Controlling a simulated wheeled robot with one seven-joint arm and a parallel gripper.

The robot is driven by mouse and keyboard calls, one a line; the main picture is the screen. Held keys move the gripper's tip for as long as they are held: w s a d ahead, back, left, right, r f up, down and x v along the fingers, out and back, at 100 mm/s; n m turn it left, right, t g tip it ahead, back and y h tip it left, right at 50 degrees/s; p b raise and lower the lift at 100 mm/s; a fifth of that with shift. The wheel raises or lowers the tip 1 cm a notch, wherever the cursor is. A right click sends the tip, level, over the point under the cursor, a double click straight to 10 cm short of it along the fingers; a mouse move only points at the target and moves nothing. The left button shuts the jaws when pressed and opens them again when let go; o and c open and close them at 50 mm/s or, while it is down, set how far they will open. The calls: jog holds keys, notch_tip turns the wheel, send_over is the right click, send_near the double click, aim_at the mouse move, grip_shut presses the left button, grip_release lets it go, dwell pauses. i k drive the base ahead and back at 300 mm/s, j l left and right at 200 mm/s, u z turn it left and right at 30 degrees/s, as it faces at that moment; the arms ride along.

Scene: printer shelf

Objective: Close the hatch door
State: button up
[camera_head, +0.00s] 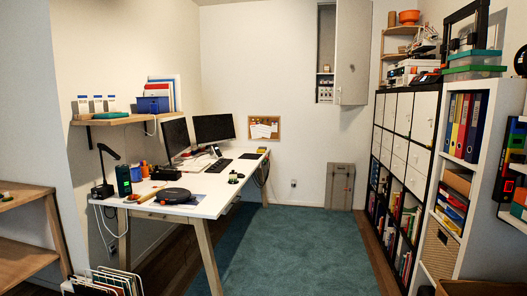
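A hatch in the far wall, near the top of the view, has a pale grey door (352,52) that stands open, swung out to the right of the opening. The hatch opening (326,45) shows a grey inside, with some small fittings or items low down in it. The door hides part of the wall behind it. My gripper is not in view, so its state does not show.
A white desk (215,190) with monitors stands at left. A black-framed shelf unit (405,150) and a white bookcase (490,100) line the right side. A grey panel (340,186) stands against the far wall below the hatch. The teal carpet (290,250) between is clear.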

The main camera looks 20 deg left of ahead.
aim_at(354, 18)
jog(key=i+u, duration=0.35)
jog(key=i, duration=6.2)
